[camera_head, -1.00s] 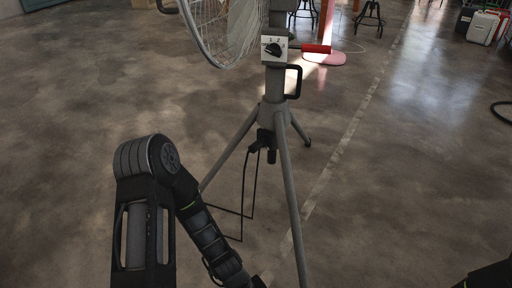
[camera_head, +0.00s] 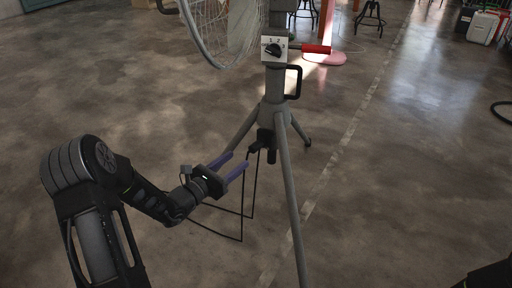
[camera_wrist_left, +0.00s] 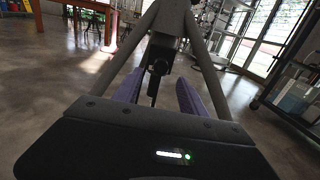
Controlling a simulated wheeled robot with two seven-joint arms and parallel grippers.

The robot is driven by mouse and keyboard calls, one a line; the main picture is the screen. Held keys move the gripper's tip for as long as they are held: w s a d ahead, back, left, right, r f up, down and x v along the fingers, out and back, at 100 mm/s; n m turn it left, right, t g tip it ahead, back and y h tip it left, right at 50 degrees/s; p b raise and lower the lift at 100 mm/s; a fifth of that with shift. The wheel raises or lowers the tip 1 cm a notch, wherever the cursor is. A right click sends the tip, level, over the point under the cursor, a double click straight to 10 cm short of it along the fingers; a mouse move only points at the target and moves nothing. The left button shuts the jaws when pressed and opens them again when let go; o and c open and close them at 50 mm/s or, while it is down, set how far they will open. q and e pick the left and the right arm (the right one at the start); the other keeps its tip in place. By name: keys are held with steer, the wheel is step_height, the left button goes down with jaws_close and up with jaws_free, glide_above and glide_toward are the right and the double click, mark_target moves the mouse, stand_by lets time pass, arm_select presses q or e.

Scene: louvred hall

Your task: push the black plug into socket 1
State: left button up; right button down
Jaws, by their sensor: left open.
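The fan stand (camera_head: 277,118) is a grey tripod with a dark block (camera_head: 266,137) low on its column. The black plug (camera_head: 254,147) is at the left side of this block, with a black cable hanging down. Its round dark end (camera_wrist_left: 158,67) shows between the fingers in the left wrist view. I cannot tell how deep it sits or which socket it meets. My left gripper (camera_head: 238,159) is open, its purple fingers pointing at the plug from the left, just short of it. It also shows in the wrist view (camera_wrist_left: 158,80). My right gripper is out of view.
A white dial panel (camera_head: 273,49) marked with numbers, a red handle (camera_head: 316,49) and a wire fan cage (camera_head: 222,30) are above. The tripod's front leg (camera_head: 290,200) stands right of the gripper. The cable (camera_head: 242,215) loops below.

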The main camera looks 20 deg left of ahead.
mark_target(252, 151)
arm_select(q)
steer(key=shift+w+d, duration=0.1)
steer(key=b+x, duration=0.2)
steer(key=x, duration=0.6)
steer(key=shift+w+d+f, duration=0.1)
steer(key=shift+w+f, duration=0.1)
steer(key=shift+w, duration=0.05)
steer(key=shift+w+d+r+b, duration=0.15)
steer(key=shift+w+b, duration=0.15)
steer(key=shift+w, duration=0.3)
steer(key=shift+c, duration=0.6)
jaws_close()
stand_by(0.8)
